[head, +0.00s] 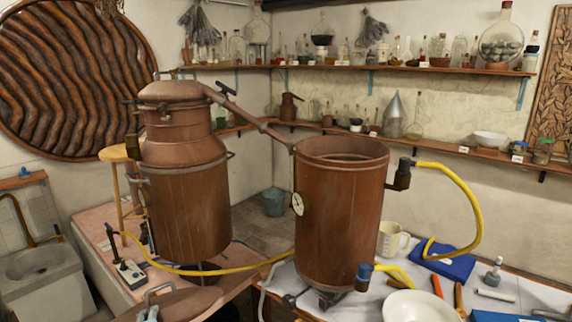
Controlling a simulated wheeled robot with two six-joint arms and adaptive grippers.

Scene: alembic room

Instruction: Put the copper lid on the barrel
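The open copper barrel (338,225) stands upright on a low stand, right of centre in the head view. Its rim faces up and no lid sits on it. A brown copper lid (190,303) with a grey arched handle (159,291) lies at the bottom left, cut off by the lower edge of the picture. A small grey part shows at the handle's left foot, too cut off to tell what it is.
A tall copper still (186,190) stands left of the barrel, its pipe (245,118) reaching the barrel's rim. A yellow hose (460,190) loops on the right. A white bowl (418,307), a cream mug (391,240) and tools crowd the table beside the barrel.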

